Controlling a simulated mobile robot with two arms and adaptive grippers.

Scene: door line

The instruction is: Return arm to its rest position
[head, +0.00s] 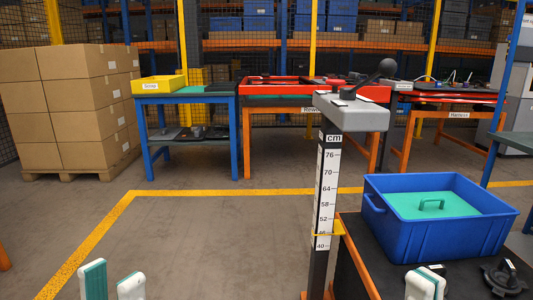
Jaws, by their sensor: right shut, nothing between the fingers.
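My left gripper (112,282) is at the bottom left of the head view, over bare floor. Its two pale fingers stand apart with nothing visible between them. My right gripper (426,283) is at the bottom right, in front of the blue bin (430,240) and by the dark tabletop (358,240). Its fingers are together and hold nothing. Most of both arms lies outside the picture.
A column with a cm scale (325,190) and a grey top with a black lever stands in the middle. The bin holds a teal handled lid (455,205). Black parts (503,278) lie right of my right gripper. Floor is clear at left centre.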

